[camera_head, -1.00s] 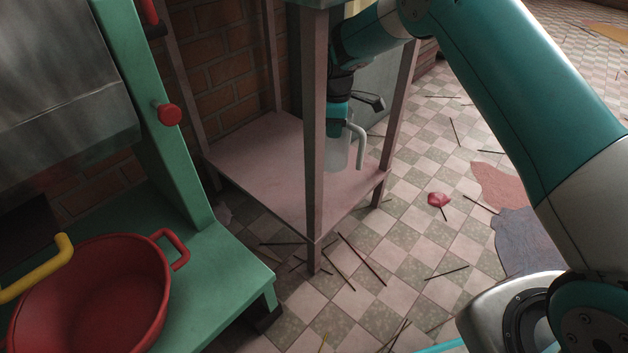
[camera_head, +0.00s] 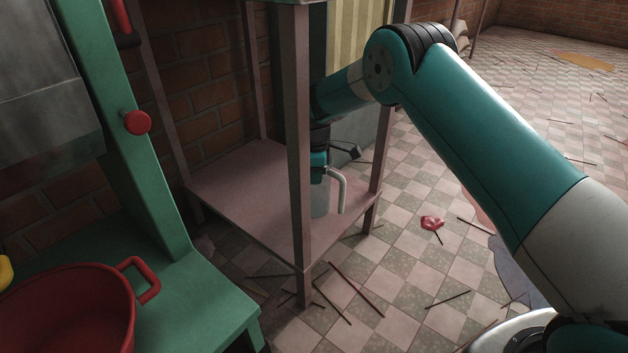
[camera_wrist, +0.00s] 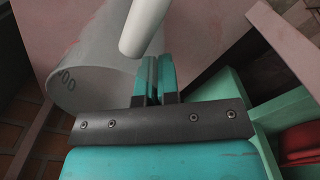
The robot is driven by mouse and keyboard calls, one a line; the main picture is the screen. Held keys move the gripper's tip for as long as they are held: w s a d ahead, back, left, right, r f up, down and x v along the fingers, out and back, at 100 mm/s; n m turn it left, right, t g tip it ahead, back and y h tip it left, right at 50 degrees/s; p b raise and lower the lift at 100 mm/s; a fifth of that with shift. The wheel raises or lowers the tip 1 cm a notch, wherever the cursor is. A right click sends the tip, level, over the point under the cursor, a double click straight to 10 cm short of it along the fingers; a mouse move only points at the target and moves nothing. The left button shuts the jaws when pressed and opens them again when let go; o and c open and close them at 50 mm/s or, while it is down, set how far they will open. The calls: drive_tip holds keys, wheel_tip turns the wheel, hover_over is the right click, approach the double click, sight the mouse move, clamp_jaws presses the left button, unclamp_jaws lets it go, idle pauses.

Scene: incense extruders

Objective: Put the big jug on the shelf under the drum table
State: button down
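The big jug (camera_head: 320,201) is a pale, translucent vessel with a white bent handle. It stands upright inside the frame of the drum table, partly behind the front leg. The pinkish lower shelf (camera_head: 240,200) is below it; I cannot tell whether its base touches the shelf. My gripper (camera_head: 318,172) reaches in from above at the jug's top. In the wrist view, my gripper (camera_wrist: 156,80) has its teal fingers close together at the edge of the jug (camera_wrist: 85,70), beside the handle. It appears shut on the jug; the exact contact is hidden.
The table's front leg (camera_head: 298,130) and right leg (camera_head: 382,130) stand close around my arm. A green bench (camera_head: 215,305) with a red pot (camera_head: 70,310) is at left. A brick wall is behind. Thin sticks and a red scrap (camera_head: 432,223) lie on the checkered floor.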

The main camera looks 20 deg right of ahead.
drive_tip(key=shift+r, duration=0.1)
drive_tip(key=c, duration=1.4)
unclamp_jaws()
drive_tip(key=shift+o, duration=0.2)
wheel_tip(320, 180, up, 8)
drive_tip(key=p, duration=0.4)
drive_tip(key=shift+f, duration=0.25)
